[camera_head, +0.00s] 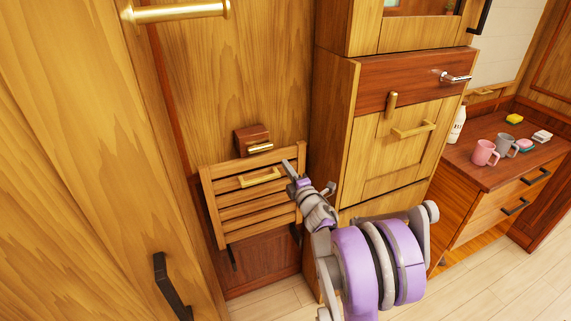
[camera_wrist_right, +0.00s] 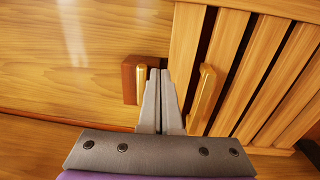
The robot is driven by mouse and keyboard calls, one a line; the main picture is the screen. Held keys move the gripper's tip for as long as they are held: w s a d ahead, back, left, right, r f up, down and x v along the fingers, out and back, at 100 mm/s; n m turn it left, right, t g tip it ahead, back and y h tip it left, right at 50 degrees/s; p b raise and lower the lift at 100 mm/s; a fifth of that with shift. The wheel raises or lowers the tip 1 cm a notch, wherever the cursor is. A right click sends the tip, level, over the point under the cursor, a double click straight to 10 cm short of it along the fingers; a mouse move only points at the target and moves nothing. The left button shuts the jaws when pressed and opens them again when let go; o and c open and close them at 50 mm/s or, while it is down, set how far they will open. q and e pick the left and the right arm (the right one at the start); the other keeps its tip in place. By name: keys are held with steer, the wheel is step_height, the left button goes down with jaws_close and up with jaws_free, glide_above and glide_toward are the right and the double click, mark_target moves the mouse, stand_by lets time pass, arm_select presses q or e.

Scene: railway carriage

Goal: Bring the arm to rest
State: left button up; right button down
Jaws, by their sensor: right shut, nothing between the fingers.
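My right arm, purple and grey, reaches in from the bottom of the head view. Its gripper (camera_head: 288,168) is beside the right end of a slatted wooden panel (camera_head: 228,199) with a brass handle (camera_head: 260,178). In the right wrist view the two grey fingers (camera_wrist_right: 161,72) are together with nothing between them. They point between the panel's brass handle (camera_wrist_right: 204,95) and a brass latch on a dark wood block (camera_wrist_right: 130,79). The fingertips appear apart from both, though the depth is hard to judge. My left gripper is not in view.
A tall cabinet (camera_head: 375,160) with handles stands just right of the gripper. A counter (camera_head: 470,165) at the far right holds a pink mug (camera_head: 484,152), a grey mug (camera_head: 505,144) and a white bottle (camera_head: 458,125). A wooden door (camera_head: 80,170) fills the left. Pale floor shows at the bottom right.

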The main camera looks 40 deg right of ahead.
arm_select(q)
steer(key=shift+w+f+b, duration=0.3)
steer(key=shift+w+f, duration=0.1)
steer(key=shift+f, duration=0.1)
arm_select(e)
steer(key=v, duration=0.7)
steer(key=shift+a+r, duration=0.1)
steer(key=shift+a, duration=0.1)
steer(key=s+a+r+m+g+h+p, duration=0.2)
steer(key=s+a+m+g+p, duration=0.15)
steer(key=a+m, duration=0.55)
arm_select(q)
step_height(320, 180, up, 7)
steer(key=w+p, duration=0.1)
steer(key=p, duration=0.1)
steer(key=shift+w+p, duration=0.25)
steer(key=shift+p, duration=0.1)
arm_select(e)
steer(key=s+a+f+m+g+y, duration=0.2)
steer(key=s+a+f+g+y, duration=0.1)
steer(key=s+a, duration=0.5)
steer(key=s+a+f+m+g+y, duration=0.3)
steer(key=s+a+g, duration=0.3)
steer(key=s+a, duration=0.3)
steer(key=a+y, duration=0.1)
steer(key=a, duration=0.3)
steer(key=shift+s+f, duration=0.25)
steer(key=shift+f, duration=0.1)
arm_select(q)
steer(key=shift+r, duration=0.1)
